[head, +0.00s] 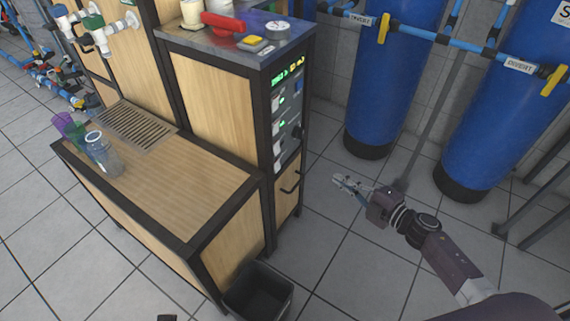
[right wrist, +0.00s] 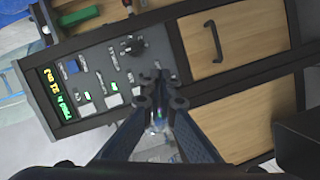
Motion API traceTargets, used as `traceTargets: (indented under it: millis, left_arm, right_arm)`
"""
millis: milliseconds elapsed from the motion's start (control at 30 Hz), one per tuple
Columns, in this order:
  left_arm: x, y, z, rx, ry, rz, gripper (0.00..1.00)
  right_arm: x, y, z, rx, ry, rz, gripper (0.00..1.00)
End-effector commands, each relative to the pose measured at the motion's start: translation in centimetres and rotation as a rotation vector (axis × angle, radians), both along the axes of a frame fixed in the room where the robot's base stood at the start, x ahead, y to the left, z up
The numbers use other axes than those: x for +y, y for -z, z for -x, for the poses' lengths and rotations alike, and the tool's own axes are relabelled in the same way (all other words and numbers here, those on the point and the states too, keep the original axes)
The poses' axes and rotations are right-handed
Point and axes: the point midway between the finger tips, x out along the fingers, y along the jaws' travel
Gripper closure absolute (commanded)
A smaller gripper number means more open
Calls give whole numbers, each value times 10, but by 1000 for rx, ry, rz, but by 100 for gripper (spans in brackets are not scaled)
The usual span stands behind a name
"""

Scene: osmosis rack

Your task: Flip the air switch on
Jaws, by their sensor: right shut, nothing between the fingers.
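The control panel (head: 287,110) is on the narrow right face of the wooden cabinet. In the right wrist view the panel (right wrist: 92,70) appears rotated, with a lit display (right wrist: 57,93), a blue switch (right wrist: 72,67), small pale switches (right wrist: 112,88) with green lights, and a black knob (right wrist: 131,46). The labels are too blurred to tell which is the air switch. My right gripper (head: 346,186) is shut and empty, to the right of the cabinet and apart from it. In the wrist view its fingertips (right wrist: 158,92) cover part of the panel's lower area.
A drawer with a black handle (head: 290,183) is below the panel. A dark bin (head: 258,290) stands on the floor by the cabinet. Blue tanks (head: 385,90) stand behind my right arm. Cups and a jar (head: 100,150) stand on the low counter. Tiled floor around my right gripper is clear.

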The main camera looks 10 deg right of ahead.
Motion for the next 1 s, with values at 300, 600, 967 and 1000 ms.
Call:
traceTargets:
  millis: [300, 600, 967, 1000]
  left_arm:
    - [3, -47, 9, -38, -5, 1, 60]
    - [4, -64, 15, -45, -6, 1, 60]
    - [4, -63, 14, -45, -6, 1, 60]
    - [4, -62, 14, -45, -6, 1, 60]
  right_arm:
    - [36, -43, 3, -193, -251, 191, 100]
    - [45, -53, 7, -234, -312, 244, 100]
    - [48, -53, 4, -234, -310, 240, 100]
    - [51, -52, 1, -234, -311, 240, 100]
